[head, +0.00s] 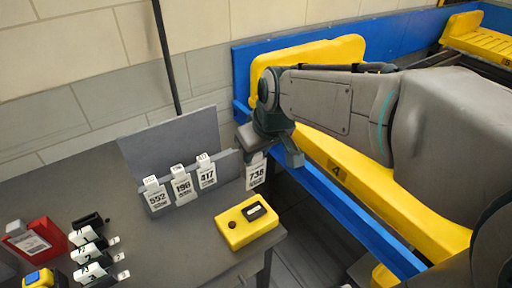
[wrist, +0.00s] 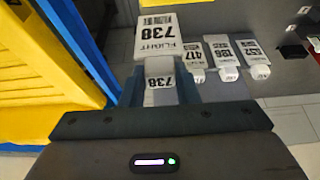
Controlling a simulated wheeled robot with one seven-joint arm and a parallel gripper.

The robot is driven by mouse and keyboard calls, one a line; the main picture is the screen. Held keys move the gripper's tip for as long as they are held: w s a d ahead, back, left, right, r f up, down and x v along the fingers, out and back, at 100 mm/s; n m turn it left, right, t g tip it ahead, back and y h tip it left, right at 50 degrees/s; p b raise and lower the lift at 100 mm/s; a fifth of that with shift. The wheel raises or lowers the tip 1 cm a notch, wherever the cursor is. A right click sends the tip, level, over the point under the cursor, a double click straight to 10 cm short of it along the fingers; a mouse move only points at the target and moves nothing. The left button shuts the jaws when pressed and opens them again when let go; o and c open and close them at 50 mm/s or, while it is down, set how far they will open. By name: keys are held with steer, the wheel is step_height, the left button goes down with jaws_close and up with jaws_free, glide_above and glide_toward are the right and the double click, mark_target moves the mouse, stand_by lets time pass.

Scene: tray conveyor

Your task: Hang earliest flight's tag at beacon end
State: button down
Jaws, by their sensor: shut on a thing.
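My gripper (head: 268,150) is shut on the white tag 738 (head: 256,176), holding it at the right end of the tag rack, near the table edge. In the wrist view the tag 738 (wrist: 158,38) hangs beyond the fingertips, its white clip end between my fingers (wrist: 160,82). I cannot tell whether it is clear of the rack. White tags 552 (head: 158,196), 196 (head: 184,186) and 417 (head: 207,176) stand in a row on the grey rack (head: 228,168). The flight times are too small to read. I cannot make out a beacon.
A yellow box (head: 236,233) with a dark display and knob lies on the grey table (head: 190,252). A red holder (head: 50,230) and several numbered black-and-white pieces (head: 92,245) are at left. The blue conveyor frame (head: 345,212) with a yellow tray marked 4 (head: 375,190) runs along the right.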

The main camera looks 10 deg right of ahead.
steer(key=shift+r+p, duration=1.25)
steer(key=shift+r, duration=0.75)
